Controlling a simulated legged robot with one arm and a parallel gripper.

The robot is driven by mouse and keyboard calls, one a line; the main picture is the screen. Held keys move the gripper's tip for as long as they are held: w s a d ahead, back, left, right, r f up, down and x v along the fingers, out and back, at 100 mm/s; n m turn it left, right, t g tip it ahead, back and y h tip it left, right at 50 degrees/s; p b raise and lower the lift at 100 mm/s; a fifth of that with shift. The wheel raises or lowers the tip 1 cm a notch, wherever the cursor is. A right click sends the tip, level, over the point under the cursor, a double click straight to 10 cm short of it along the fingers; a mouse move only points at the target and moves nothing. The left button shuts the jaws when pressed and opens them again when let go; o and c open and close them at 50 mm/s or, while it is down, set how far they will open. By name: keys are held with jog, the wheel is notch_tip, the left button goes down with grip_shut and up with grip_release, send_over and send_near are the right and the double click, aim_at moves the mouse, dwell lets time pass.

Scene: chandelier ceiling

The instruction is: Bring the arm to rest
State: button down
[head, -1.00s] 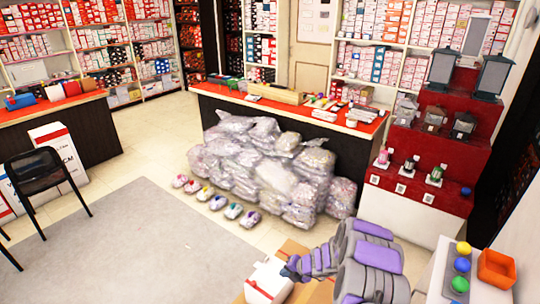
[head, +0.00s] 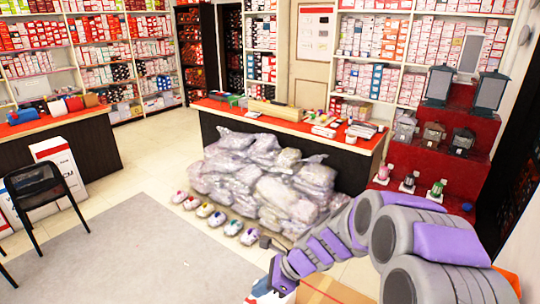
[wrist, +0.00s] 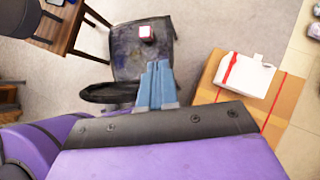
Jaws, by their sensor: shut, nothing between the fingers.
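My gripper (wrist: 157,85) shows in the wrist view as two blue fingers pressed together, with nothing between them. It points over the floor and a dark chair (wrist: 135,55). In the head view my purple and grey arm (head: 325,245) reaches from the lower right toward the bottom middle, bent, its far end low in the picture. The fingers are hard to make out there.
A cardboard box (wrist: 212,88) with a white, red-ribboned box (wrist: 244,76) on it is right of my fingers. A wooden table (wrist: 68,30) is at upper left. Clear bags (head: 270,180) lie before the counter (head: 345,151). Grey carpet (head: 180,255) is open at left.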

jog(key=s+d+r+n+h, duration=0.2)
jog(key=s+d+n, duration=0.3)
jog(key=s, duration=0.5)
jog(key=s+d+r+n+g+h, duration=0.1)
jog(key=s+d+r+n+h, duration=0.2)
jog(key=s+d+n, duration=0.3)
jog(key=s+d+r+n+g+h, duration=0.1)
jog(key=s+d+r+n+h, duration=0.2)
jog(key=s, duration=1.1)
jog(key=d+n, duration=0.2)
jog(key=n, duration=0.3)
jog(key=shift+s+d+r+n, duration=0.15)
jog(key=shift+s+r+n, duration=0.05)
jog(key=shift+r+n, duration=0.15)
jog(key=shift+w, duration=0.1)
